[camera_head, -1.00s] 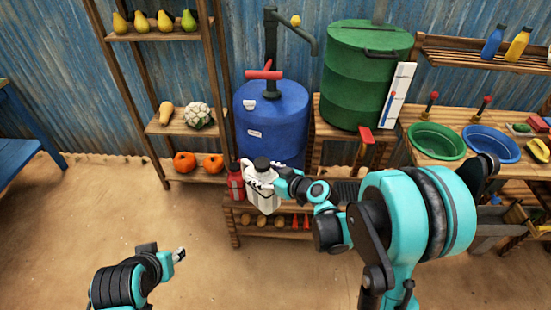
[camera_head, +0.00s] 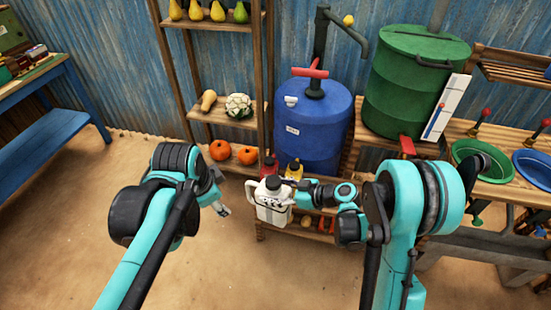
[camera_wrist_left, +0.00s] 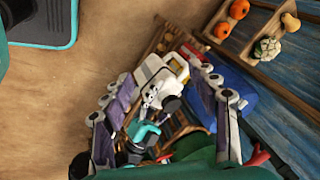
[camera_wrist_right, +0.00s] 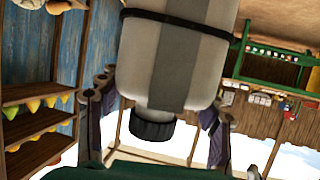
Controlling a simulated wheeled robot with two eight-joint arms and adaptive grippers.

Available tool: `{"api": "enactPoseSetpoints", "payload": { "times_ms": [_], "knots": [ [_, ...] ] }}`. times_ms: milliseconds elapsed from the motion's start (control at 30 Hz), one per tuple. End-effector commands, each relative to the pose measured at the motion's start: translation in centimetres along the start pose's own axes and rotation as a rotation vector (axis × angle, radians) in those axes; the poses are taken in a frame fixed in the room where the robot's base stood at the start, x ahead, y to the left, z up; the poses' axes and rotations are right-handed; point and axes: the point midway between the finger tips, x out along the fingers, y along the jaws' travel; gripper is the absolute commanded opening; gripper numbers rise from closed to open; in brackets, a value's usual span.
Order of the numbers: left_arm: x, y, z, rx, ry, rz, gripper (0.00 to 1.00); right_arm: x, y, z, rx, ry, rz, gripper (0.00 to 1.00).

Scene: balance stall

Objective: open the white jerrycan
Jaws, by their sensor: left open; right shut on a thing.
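The white jerrycan (camera_head: 273,212) has a grey band and a black cap (camera_head: 273,184) on its neck. My right gripper (camera_head: 291,196) is shut on the jerrycan and holds it upright in front of the low shelf. In the right wrist view the jerrycan (camera_wrist_right: 170,55) fills the upper middle between the fingers, and the cap (camera_wrist_right: 152,127) is on it. My left gripper (camera_head: 222,208) is open and empty, to the left of the jerrycan and apart from it. In the left wrist view the jerrycan (camera_wrist_left: 160,75) shows beyond the open fingers.
A red container (camera_head: 268,167) and a yellow container (camera_head: 294,170) stand on the low shelf behind the jerrycan. A blue barrel (camera_head: 308,130) with a pump stands behind them. Shelves with pumpkins (camera_head: 220,150) rise at back left. The sandy floor is open around my left arm.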

Motion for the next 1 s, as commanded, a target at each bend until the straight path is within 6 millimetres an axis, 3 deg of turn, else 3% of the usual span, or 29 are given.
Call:
{"api": "enactPoseSetpoints", "payload": {
  "times_ms": [300,600,800,1000],
  "knots": [
    [1.6,-3.1,-9.1,0.885,-0.011,0.196,0.59,0.0,0.0,0.0,0.001,0.0,0.001,0.0],
    [4.9,-3.5,-16.3,1.632,0.092,0.377,0.59,0.0,0.0,0.0,0.001,0.0,0.001,0.0],
    [6.3,-3.1,-18.5,1.891,0.157,0.441,0.59,0.0,0.0,0.0,0.001,0.0,0.001,0.0],
    [7.7,-2.6,-18.7,1.953,0.175,0.455,0.59,0.0,0.0,0.0,0.001,0.0,0.001,0.0]
  ]
}}
